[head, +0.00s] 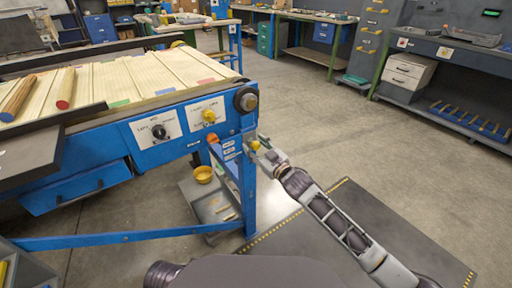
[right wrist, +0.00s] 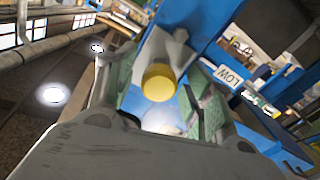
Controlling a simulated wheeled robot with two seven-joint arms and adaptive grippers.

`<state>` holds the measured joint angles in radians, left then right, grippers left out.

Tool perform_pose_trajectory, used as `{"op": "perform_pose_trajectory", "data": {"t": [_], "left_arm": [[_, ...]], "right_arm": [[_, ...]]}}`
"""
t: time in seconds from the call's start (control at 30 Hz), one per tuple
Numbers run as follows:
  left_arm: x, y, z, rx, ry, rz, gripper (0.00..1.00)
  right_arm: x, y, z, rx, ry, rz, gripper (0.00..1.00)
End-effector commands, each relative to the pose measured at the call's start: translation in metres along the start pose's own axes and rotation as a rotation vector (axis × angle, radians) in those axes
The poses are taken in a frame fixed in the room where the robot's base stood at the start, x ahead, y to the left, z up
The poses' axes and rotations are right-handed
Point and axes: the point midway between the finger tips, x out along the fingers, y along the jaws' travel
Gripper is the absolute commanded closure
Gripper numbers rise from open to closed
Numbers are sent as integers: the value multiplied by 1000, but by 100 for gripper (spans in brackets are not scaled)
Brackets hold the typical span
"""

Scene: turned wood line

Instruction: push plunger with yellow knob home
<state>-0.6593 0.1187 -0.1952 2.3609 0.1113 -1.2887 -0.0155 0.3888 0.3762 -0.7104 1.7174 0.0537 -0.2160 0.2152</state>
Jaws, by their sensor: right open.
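The yellow knob (head: 255,145) of the plunger sticks out at the right side of the blue table frame, near its front leg. In the right wrist view the round yellow knob (right wrist: 159,83) sits between the finger pads, in front of blue metal. My right gripper (head: 263,153) is open around or just short of the knob; I cannot tell whether it touches. Its green-padded fingers (right wrist: 160,100) show on both sides of the knob with gaps. The plunger's shaft is hidden behind the knob. My left gripper is not in view.
The blue table (head: 140,165) carries wooden rods (head: 66,88) and a front panel with a black dial (head: 159,131) and another yellow knob (head: 209,115). A dark mat (head: 365,240) lies at right; the floor beyond is clear.

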Motion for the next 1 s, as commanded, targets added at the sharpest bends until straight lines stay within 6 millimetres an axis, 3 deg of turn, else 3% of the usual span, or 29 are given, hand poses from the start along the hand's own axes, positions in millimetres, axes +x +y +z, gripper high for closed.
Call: {"op": "perform_pose_trajectory", "data": {"t": [0.27,1.0], "left_arm": [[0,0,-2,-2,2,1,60],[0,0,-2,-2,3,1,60]], "right_arm": [[-14,0,1,1,-1,1,48],[-87,0,1,0,-1,-1,48]]}}
